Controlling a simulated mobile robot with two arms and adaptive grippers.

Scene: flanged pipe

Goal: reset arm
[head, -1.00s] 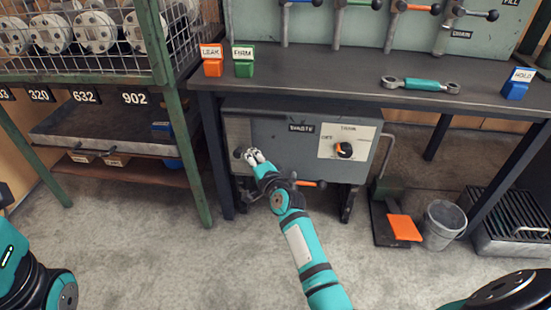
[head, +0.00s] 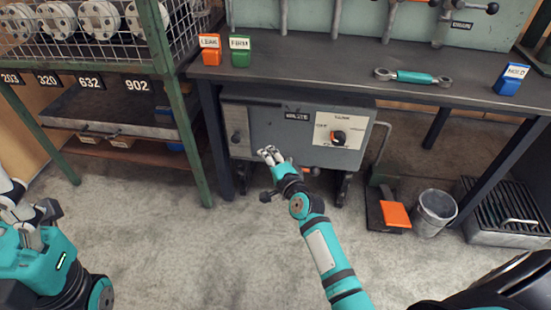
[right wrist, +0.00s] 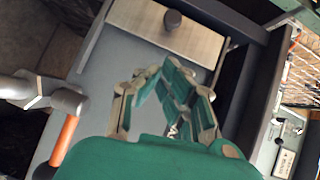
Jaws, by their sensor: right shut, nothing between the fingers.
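My right gripper (head: 268,154) is in front of the grey cabinet under the bench, toward its left part. Its fingers are shut and empty, and they also show in the right wrist view (right wrist: 172,100). It appears apart from the dark knob (head: 236,138) on the cabinet's left panel; that knob also shows beyond the fingers in the right wrist view (right wrist: 172,20). My left gripper (head: 28,216) is at the lower left edge of the head view, away from the furniture. Its fingers are partly unclear.
An orange pedal (head: 396,215) and a grey bucket (head: 434,212) stand on the floor to the right. A wire-basket rack (head: 180,115) stands left. A teal wrench-like link (head: 412,77) lies on the bench.

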